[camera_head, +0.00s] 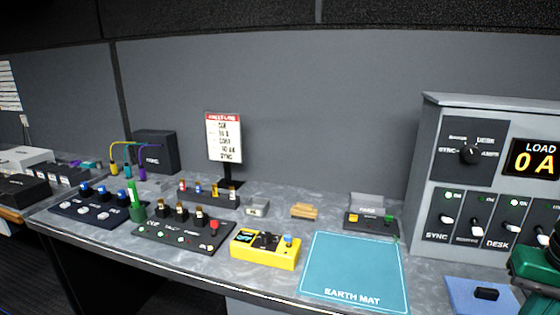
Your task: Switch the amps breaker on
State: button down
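A grey breaker panel (429,165) stands at the right. Its row holds several white-levered breakers: the left one (447,222) is labelled SYNC, the second (475,228) has a label too blurred to read, and the third (505,226) is labelled DESK. The rightmost breaker in view (543,238) has its label hidden; I cannot tell whether it is the amps breaker. Above are a rotary selector (470,153) and a LOAD display (535,160) reading 0 A.
A teal earth mat (354,265) lies left of the panel. A yellow box (265,250), a black switch board (180,239) and a sign (224,137) stand further left.

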aim_at(542, 239)
jog(key=z, duration=1.3)
jog(key=k, duration=1.1)
jog(key=u, duration=0.15)
jog(key=i, duration=0.5)
jog(key=z, duration=0.05)
